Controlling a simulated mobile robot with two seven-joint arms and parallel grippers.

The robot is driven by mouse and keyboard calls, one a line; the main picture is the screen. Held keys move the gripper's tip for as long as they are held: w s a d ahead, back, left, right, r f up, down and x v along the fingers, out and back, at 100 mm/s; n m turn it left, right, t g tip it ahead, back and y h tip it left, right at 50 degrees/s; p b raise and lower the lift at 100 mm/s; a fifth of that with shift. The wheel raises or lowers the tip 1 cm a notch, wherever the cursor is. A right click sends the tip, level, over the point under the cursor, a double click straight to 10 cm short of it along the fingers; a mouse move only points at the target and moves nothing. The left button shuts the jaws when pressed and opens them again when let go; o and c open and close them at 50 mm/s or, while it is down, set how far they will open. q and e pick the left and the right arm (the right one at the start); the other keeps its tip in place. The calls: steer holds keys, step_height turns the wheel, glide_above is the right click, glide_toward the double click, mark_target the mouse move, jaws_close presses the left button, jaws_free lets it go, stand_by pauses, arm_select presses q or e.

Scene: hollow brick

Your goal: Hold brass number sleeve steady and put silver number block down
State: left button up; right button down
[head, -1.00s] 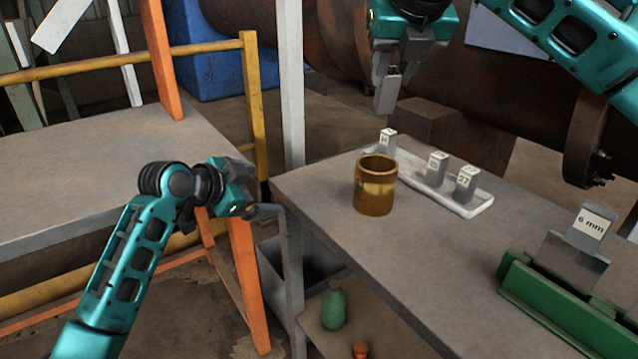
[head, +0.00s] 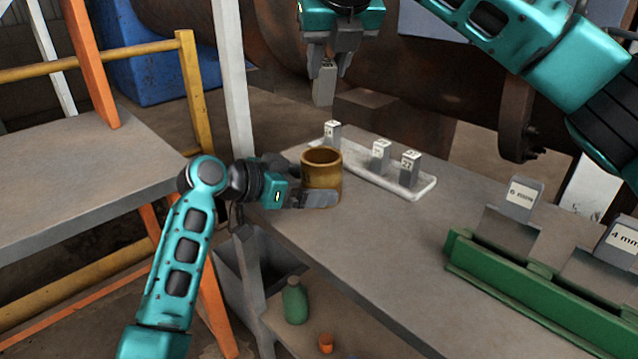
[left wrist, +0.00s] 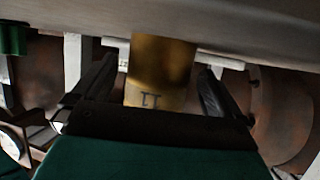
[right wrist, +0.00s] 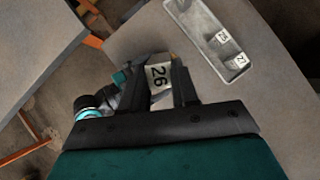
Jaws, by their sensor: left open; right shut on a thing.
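The brass number sleeve (head: 321,170) stands upright on the table, open at the top. It also shows in the left wrist view (left wrist: 160,70), with a dark mark on its side, between the fingers. My left gripper (head: 316,188) is open around it, low near the tabletop, with visible room beside it. My right gripper (head: 326,68) is shut on a silver number block (head: 324,88), held in the air above and behind the sleeve. In the right wrist view the block (right wrist: 158,75) reads 26. The sleeve is mostly hidden there.
A pale tray (head: 398,184) behind and right of the sleeve holds several other numbered silver blocks. A green rack (head: 540,310) with labelled plates stands at the right front. A green bottle (head: 295,300) is on the shelf below. The table's middle is clear.

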mark_target(321, 184)
arm_select(q)
steer(key=shift+x, duration=1.7)
steer(key=shift+c, duration=0.3)
